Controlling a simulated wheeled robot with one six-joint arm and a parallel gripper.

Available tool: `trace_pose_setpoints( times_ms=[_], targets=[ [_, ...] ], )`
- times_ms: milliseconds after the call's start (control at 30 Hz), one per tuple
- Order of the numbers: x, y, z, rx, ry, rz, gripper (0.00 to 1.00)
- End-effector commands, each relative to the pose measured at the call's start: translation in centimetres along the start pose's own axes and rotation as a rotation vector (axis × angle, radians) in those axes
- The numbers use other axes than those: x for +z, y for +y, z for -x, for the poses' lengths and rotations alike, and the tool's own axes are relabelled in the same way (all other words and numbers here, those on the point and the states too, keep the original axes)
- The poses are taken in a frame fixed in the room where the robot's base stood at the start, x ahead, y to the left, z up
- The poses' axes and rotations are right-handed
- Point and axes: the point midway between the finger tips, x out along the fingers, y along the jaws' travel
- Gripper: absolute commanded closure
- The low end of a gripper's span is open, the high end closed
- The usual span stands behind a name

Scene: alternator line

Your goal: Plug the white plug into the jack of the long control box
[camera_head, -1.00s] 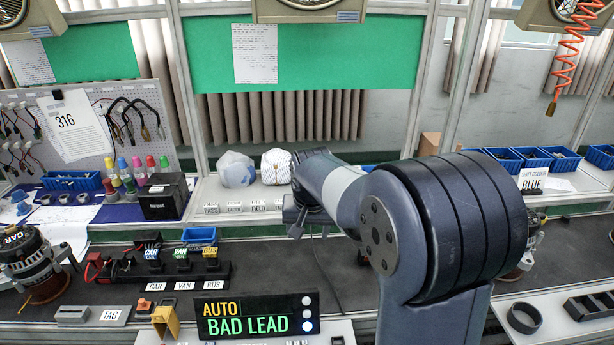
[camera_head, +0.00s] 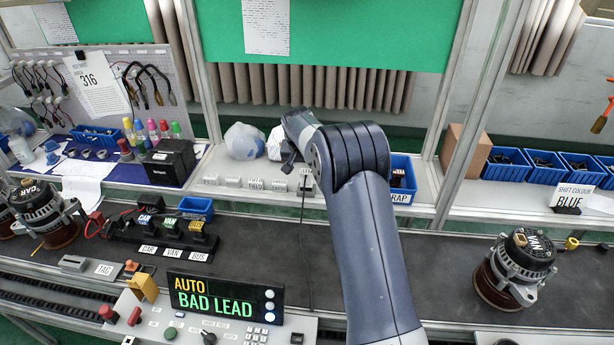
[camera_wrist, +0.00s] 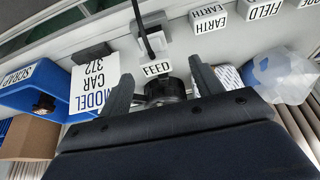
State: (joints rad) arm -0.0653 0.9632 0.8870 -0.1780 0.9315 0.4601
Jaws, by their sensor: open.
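In the wrist view my gripper (camera_wrist: 160,72) is open, its two fingers apart above the white shelf near the FEED label. A pale block (camera_wrist: 155,38) with a black cable stands beyond the fingertips; I cannot tell whether it is the white plug. A dark round part (camera_wrist: 163,90) shows between the fingers, partly hidden. In the head view my gripper's fingers are hard to make out behind my arm. The long console (camera_head: 170,322), with knobs, buttons and an AUTO BAD LEAD display (camera_head: 222,305), stands in front of the belt. I cannot make out its jack.
Labelled small blocks (camera_wrist: 210,18) line the shelf. A MODEL CAR 372 card (camera_wrist: 95,85), a blue SCRAP bin (camera_wrist: 35,92) and a plastic bag (camera_wrist: 285,75) are near my gripper. A VAN alternator (camera_head: 513,268) sits on the belt; the belt's middle is mostly bare.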

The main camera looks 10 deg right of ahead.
Motion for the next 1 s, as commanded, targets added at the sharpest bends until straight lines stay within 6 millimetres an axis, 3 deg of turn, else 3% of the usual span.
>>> trace_pose_setpoints(
  times_ms=[167,533,867,1000],
  targets=[
    [-0.1,0.2,-0.9,0.001,-0.001,0.0,0.38],
    [-0.5,0.7,-5.1,0.0,-0.001,0.0,0.38],
    [-0.4,0.7,-5.7,0.0,0.0,0.0,0.38],
    [-0.4,0.7,-5.7,0.0,0.0,0.0,0.5]
  ],
)
